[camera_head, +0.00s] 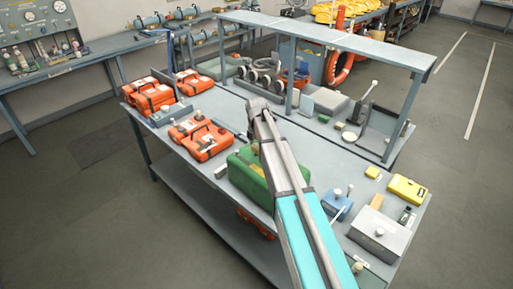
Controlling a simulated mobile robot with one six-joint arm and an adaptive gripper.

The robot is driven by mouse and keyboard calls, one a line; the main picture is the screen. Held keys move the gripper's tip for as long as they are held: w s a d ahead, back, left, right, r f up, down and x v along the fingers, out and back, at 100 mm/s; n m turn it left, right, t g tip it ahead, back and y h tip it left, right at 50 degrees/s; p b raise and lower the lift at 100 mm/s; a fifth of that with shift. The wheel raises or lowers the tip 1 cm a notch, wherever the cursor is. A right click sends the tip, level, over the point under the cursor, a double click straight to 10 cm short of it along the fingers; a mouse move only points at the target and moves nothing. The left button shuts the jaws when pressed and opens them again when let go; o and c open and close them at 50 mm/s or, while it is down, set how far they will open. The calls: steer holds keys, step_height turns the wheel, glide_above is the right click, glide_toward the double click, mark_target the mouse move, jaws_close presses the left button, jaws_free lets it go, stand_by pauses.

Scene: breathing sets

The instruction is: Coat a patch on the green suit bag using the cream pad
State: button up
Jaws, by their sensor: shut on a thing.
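The green suit bag (243,173) lies on the grey workbench, near its front edge and left of my arm. My arm crosses over the bag's right side and hides part of it. My gripper (252,138) hangs from the wrist, at the bag's far edge, small and partly hidden by the arm. It is shut on the cream pad (255,148), of which only a small pale bit shows. I cannot tell whether the pad touches the bag. No coated patch can be made out on the bag.
Orange cases (205,141) lie left of the bag. A raised shelf (330,36) on posts stands along the bench's back. A grey box (380,234), a yellow case (407,190) and small items crowd the right end. Some bench top is bare between the arm and the shelf.

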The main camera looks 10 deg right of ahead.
mark_target(255, 166)
steer(key=shift+f+b, duration=3.7)
steer(key=shift+f, duration=0.1)
steer(key=shift+a, duration=0.25)
steer(key=shift+s+a+r, duration=0.2)
steer(key=shift+s+a, duration=0.35)
steer(key=shift+s, duration=0.1)
steer(key=shift+s+a+f, duration=0.1)
steer(key=shift+s+a, duration=0.2)
steer(key=shift+a, duration=0.45)
steer(key=shift+s, duration=0.2)
steer(key=shift+w+d+r, duration=0.1)
steer(key=shift+d+r, duration=0.05)
steer(key=shift+r, duration=0.05)
steer(key=shift+w+d+f, duration=0.2)
steer(key=shift+w+d, duration=0.25)
steer(key=shift+w, duration=0.1)
steer(key=shift+w+d+r, duration=0.15)
steer(key=shift+w+d, duration=0.1)
steer(key=shift+d, duration=0.35)
steer(key=r+p, duration=0.3)
steer(key=shift+w+d, duration=0.15)
steer(key=shift+d, duration=0.15)
steer(key=shift+w+r+p, duration=0.2)
steer(key=shift+r+p, duration=0.4)
steer(key=shift+p, duration=0.3)
step_height(255, 166, up, 3)
steer(key=p, duration=0.3)
steer(key=shift+s+r, duration=0.1)
